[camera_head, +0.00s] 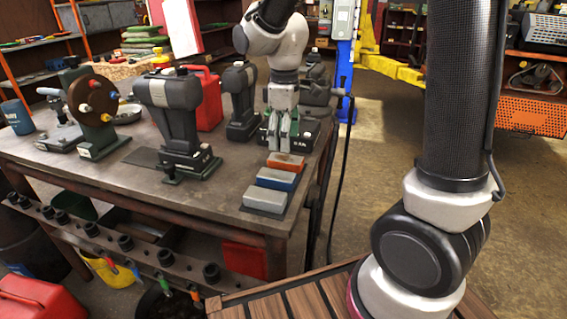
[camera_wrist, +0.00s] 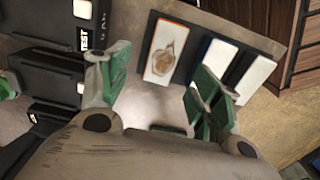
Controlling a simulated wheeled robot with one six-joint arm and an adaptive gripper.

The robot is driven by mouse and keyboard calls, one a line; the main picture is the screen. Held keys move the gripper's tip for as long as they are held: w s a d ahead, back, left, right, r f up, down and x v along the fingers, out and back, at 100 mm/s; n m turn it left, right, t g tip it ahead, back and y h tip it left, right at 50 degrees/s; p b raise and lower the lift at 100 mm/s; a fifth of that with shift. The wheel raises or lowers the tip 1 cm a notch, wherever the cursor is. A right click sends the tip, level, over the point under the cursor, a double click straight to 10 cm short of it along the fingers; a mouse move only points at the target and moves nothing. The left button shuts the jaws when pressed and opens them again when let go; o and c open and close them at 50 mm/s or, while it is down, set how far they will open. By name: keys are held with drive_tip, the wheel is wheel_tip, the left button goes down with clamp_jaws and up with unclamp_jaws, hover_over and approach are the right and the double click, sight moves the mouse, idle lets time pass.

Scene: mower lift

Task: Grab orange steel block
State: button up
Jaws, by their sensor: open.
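The orange steel block (camera_head: 286,161) lies at the far end of a short row of blocks near the right edge of the workbench. In the wrist view the orange block (camera_wrist: 168,52) has an orange rim and a pale, glare-washed top with a brown patch. My gripper (camera_head: 284,143) points down just behind the orange block in the head view, close to it. In the wrist view my gripper (camera_wrist: 156,84) is open, with green-padded fingers apart and nothing between them. The block is ahead of the fingertips; exact height above it is unclear.
A blue block (camera_head: 276,180) and a grey block (camera_head: 265,199) lie in front of the orange one. Dark bench tools (camera_head: 176,120) and a red can (camera_head: 207,98) stand to the left. The workbench (camera_head: 215,185) is bare left of the blocks.

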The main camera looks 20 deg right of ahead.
sight(286, 158)
drive_tip(key=f, duration=0.5)
drive_tip(key=shift+s+d+f, duration=0.1)
drive_tip(key=shift+s+f, duration=0.25)
drive_tip(key=shift+f, duration=0.05)
drive_tip(key=shift+c, duration=0.3)
drive_tip(key=c, duration=1.4)
